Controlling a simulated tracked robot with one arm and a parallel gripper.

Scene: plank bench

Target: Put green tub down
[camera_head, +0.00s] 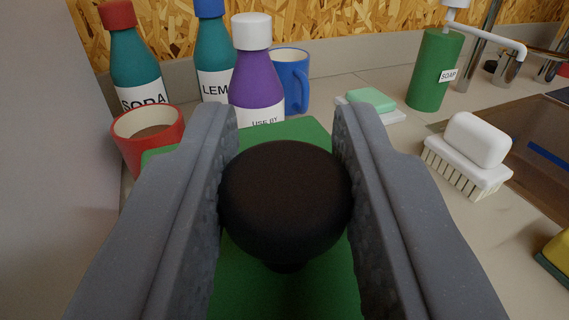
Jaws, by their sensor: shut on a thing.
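My gripper (286,190) is shut on a round black knob (286,200) in the middle of the view. Under the knob, a narrow black stem meets the flat green top of the green tub (305,132). The green shows behind the knob and between the fingers down to the bottom edge. My fingers cover much of its left and right sides. The tub's underside is hidden, so I cannot tell whether it touches the counter.
Behind the tub stand a teal soda bottle (137,70), another teal bottle (214,50), a purple bottle (253,80), a red mug (150,135) and a blue mug (292,80). Right are a green soap dispenser (432,75), a brush (467,165) and a sink (545,130).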

